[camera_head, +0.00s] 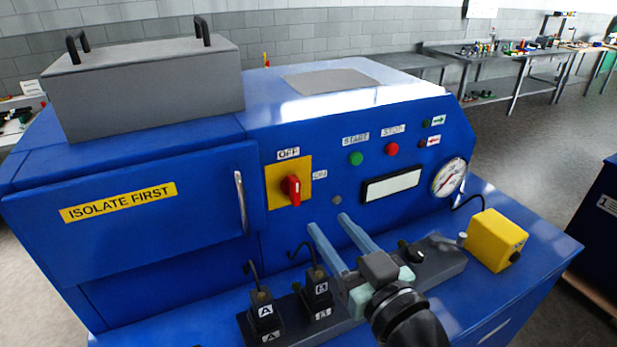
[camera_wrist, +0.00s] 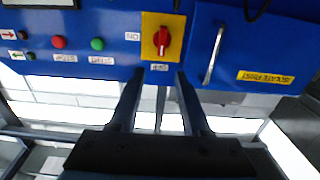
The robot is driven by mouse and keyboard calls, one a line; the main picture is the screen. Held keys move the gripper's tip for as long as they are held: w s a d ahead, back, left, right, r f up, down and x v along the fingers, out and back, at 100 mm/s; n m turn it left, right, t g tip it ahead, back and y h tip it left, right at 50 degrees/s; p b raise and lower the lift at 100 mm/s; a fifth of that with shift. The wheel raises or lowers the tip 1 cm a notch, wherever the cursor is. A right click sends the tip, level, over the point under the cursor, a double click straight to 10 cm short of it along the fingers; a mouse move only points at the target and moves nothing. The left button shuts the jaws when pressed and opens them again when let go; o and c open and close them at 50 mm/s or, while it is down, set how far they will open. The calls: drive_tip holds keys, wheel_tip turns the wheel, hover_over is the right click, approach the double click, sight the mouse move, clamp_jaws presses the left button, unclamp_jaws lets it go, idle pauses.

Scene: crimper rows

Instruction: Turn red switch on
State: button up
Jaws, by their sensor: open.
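The red switch (camera_head: 293,190) is a rotary handle on a yellow plate (camera_head: 276,193) on the blue machine's front. An OFF label is above the plate and an ON label is at its right. The handle stands about upright, in line with OFF. In the wrist view, which is upside down, the red switch (camera_wrist: 161,40) is just beyond the fingertips, near the middle. My gripper (camera_head: 326,220) is open and empty, its two fingers pointing at the panel, lower right of the switch in the head view. It appears apart from the switch; the exact gap is unclear.
A door handle (camera_head: 241,202) is left of the switch. A green START button (camera_head: 355,158), red STOP button (camera_head: 392,149) and gauge (camera_head: 449,177) are to the right. Blocks marked A (camera_head: 265,311) and B (camera_head: 318,288) and a yellow box (camera_head: 495,240) stand on the ledge below.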

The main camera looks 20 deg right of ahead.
sight(298, 185)
drive_tip(key=w+p, duration=0.1)
drive_tip(key=w, duration=0.2)
drive_tip(key=w+p, duration=0.2)
drive_tip(key=w, duration=0.2)
drive_tip(key=w+p, duration=0.1)
drive_tip(key=w, duration=0.2)
drive_tip(key=shift+w+a+r+p, duration=0.2)
drive_tip(key=shift+w+a+p, duration=0.1)
drive_tip(key=shift+w+a, duration=0.05)
drive_tip(key=shift+w+f, duration=0.1)
drive_tip(key=shift+w, duration=0.65)
clamp_jaws()
